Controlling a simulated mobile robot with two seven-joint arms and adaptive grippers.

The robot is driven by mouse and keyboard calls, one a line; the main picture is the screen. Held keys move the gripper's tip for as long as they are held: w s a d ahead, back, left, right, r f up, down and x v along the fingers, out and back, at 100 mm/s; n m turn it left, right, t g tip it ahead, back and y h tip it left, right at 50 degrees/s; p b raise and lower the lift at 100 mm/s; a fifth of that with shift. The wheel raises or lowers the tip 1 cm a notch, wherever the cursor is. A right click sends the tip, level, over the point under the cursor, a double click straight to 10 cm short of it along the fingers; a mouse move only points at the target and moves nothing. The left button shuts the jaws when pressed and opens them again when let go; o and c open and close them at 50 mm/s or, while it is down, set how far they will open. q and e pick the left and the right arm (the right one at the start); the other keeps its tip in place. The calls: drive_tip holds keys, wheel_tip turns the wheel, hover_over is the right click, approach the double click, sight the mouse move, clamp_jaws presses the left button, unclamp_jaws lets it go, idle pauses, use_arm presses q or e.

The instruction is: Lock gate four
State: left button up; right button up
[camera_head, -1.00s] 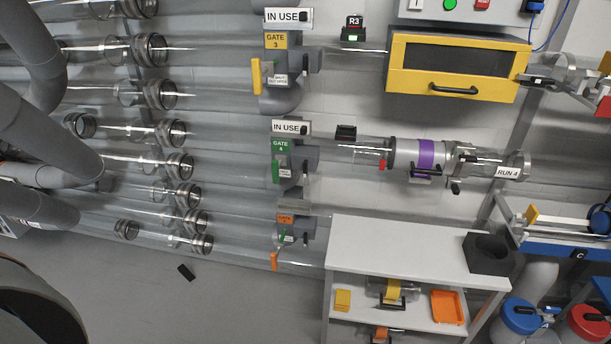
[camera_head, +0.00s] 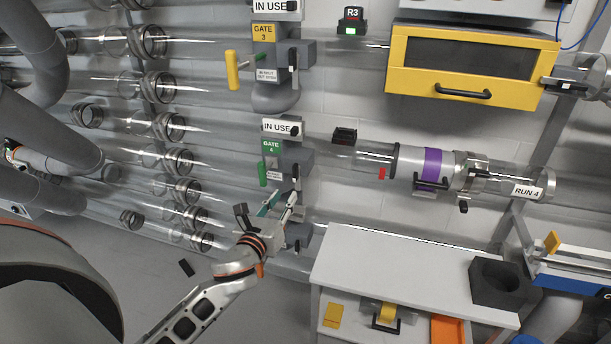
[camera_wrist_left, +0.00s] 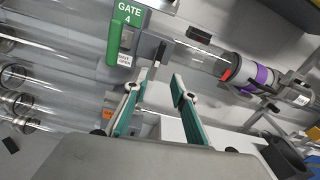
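Gate four (camera_head: 281,160) is a grey housing on a clear tube, with a green "GATE 4" label (camera_head: 271,147). A green handle (camera_head: 262,174) hangs at its left side. A small dark lever (camera_head: 296,172) shows at its right side. An "IN USE" sign (camera_head: 277,128) sits above. My left gripper (camera_head: 279,201) is just below the gate, open and empty. In the left wrist view, the left gripper's two teal-lined fingers (camera_wrist_left: 155,84) stand apart, with the dark lever (camera_wrist_left: 160,52) beyond the gap between them. The green handle (camera_wrist_left: 115,38) lies left of the fingers. My right gripper is not in view.
Gate three (camera_head: 265,60) with a yellow handle is above. A tube with a purple band (camera_head: 433,170) runs right. A white bench (camera_head: 400,265) with a black holder (camera_head: 500,282) stands below right. A lower gate partly hides behind my left gripper.

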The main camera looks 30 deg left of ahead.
sight(294, 173)
use_arm(q)
drive_tip(key=shift+m, duration=0.7)
drive_tip(key=x, duration=0.3)
drive_tip(key=r+x, duration=0.1)
drive_tip(key=x, duration=0.1)
drive_tip(key=r+x, duration=0.1)
drive_tip(key=x, duration=0.2)
drive_tip(key=shift+w+a+b, duration=0.35)
drive_tip(key=shift+a, duration=0.1)
clamp_jaws()
